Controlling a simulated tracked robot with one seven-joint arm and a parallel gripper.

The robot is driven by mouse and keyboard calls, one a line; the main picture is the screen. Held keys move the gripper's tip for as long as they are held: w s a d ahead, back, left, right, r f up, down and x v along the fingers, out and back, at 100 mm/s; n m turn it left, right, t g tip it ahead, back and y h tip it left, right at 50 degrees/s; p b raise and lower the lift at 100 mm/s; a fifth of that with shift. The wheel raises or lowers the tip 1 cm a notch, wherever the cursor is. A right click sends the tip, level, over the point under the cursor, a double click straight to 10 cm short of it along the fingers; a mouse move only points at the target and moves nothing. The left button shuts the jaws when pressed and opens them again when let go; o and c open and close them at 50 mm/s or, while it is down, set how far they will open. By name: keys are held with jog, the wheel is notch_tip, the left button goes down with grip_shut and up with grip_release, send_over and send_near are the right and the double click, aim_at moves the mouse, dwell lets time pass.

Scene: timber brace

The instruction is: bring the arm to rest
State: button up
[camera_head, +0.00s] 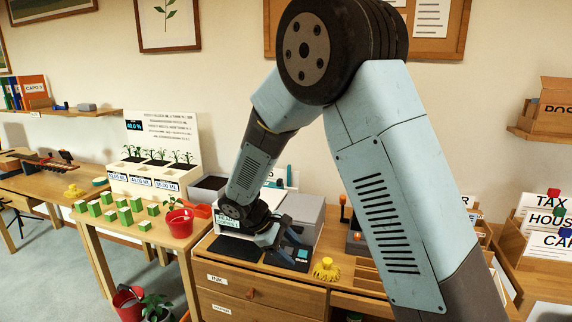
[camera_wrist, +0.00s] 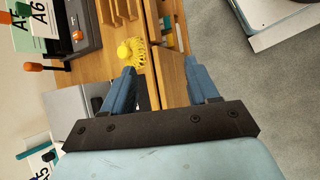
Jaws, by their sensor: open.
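My gripper (camera_head: 280,240) hangs at the end of my bent arm, over the front part of the wooden desk in the head view. My gripper is open and empty. My arm rises high in the head view and hides part of the wall and desk. Whether a finger touches anything on the desk is hard to tell.
A yellow brush-like thing (camera_head: 326,269) lies on the desk (camera_head: 252,278) right of my gripper; it also shows in the wrist view (camera_wrist: 134,52). A grey box (camera_head: 293,215) stands behind. Left is a table with green blocks (camera_head: 125,215) and a red pot (camera_head: 180,223).

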jog(key=s+d+r+m+y, duration=0.3)
jog(key=d+r+m, duration=0.1)
jog(key=d+r, duration=0.45)
jog(key=s+d+r+m+t+y, duration=0.2)
jog(key=s+d+r+m, duration=0.2)
jog(key=s+d+r, duration=0.3)
jog(key=s+d+r+m+t+y, duration=0.2)
jog(key=s+d+r+m, duration=0.3)
jog(key=s, duration=0.7)
jog(key=shift+s+d+r+t, duration=0.2)
jog(key=shift+d+r+t, duration=0.1)
jog(key=shift+d+r, duration=0.95)
jog(key=shift+a+r, duration=0.1)
jog(key=shift+a, duration=0.05)
